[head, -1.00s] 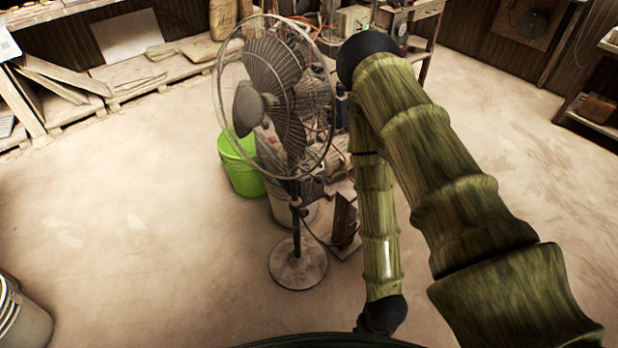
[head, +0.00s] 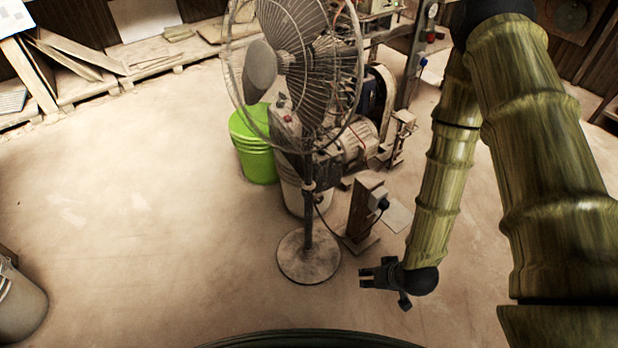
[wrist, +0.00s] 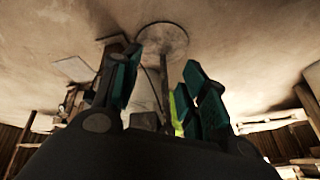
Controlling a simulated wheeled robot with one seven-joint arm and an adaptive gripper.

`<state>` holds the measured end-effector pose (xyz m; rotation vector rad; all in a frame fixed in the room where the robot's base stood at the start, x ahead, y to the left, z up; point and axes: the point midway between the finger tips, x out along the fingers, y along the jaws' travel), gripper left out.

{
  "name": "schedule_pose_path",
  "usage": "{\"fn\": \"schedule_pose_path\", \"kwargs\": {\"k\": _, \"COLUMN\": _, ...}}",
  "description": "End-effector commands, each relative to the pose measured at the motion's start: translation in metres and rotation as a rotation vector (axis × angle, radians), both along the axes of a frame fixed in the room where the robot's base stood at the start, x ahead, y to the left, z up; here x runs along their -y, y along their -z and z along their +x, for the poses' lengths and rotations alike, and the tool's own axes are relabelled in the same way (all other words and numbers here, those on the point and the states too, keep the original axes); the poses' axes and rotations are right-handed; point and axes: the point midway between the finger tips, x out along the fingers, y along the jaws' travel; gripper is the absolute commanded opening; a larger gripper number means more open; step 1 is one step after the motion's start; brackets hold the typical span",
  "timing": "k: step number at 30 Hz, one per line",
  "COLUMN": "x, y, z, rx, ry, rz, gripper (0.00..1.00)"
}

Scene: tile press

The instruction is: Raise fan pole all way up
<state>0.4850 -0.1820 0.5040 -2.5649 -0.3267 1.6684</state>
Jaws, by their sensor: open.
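The pedestal fan (head: 300,70) stands upright, with a large wire-caged head, a thin dark pole (head: 308,220) and a round base (head: 308,262) on the floor. My gripper (head: 365,278) is low, to the right of the base in the head view, its fingers pointing left and clear of the pole. It is open and empty. In the wrist view the picture is inverted; the base (wrist: 162,38) and the pole (wrist: 164,85) show beyond and between my open teal fingers (wrist: 163,68). Whether the pole is extended I cannot tell.
A green bucket (head: 252,150) and a pale bucket (head: 292,190) stand behind the fan. A motor-driven machine (head: 350,140) and a small post with a box (head: 364,212) are behind right. The floor at left is clear, with a bin (head: 20,305) at the edge.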

Motion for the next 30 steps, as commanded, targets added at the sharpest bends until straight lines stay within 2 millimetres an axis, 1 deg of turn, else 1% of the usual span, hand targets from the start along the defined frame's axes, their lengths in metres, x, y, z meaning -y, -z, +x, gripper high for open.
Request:
{"fn": "schedule_pose_path", "kwargs": {"k": 1, "x": -0.004, "y": 0.014, "z": 0.018, "rx": 0.044, "ry": -0.012, "rz": 0.016, "gripper": 0.43}}
{"fn": "schedule_pose_path", "kwargs": {"k": 3, "x": -0.01, "y": 0.016, "z": 0.039, "rx": 0.098, "ry": -0.032, "rz": 0.038, "gripper": 0.43}}
{"fn": "schedule_pose_path", "kwargs": {"k": 9, "x": -0.026, "y": 0.016, "z": 0.095, "rx": 0.256, "ry": -0.091, "rz": 0.1, "gripper": 0.43}}
{"fn": "schedule_pose_path", "kwargs": {"k": 15, "x": -0.043, "y": 0.008, "z": 0.146, "rx": 0.414, "ry": -0.155, "rz": 0.16, "gripper": 0.43}}
{"fn": "schedule_pose_path", "kwargs": {"k": 21, "x": -0.059, "y": -0.006, "z": 0.188, "rx": 0.569, "ry": -0.224, "rz": 0.218, "gripper": 0.43}}
{"fn": "schedule_pose_path", "kwargs": {"k": 27, "x": -0.073, "y": -0.025, "z": 0.222, "rx": 0.721, "ry": -0.296, "rz": 0.272, "gripper": 0.43}}
{"fn": "schedule_pose_path", "kwargs": {"k": 30, "x": -0.08, "y": -0.036, "z": 0.235, "rx": 0.795, "ry": -0.334, "rz": 0.299, "gripper": 0.43}}
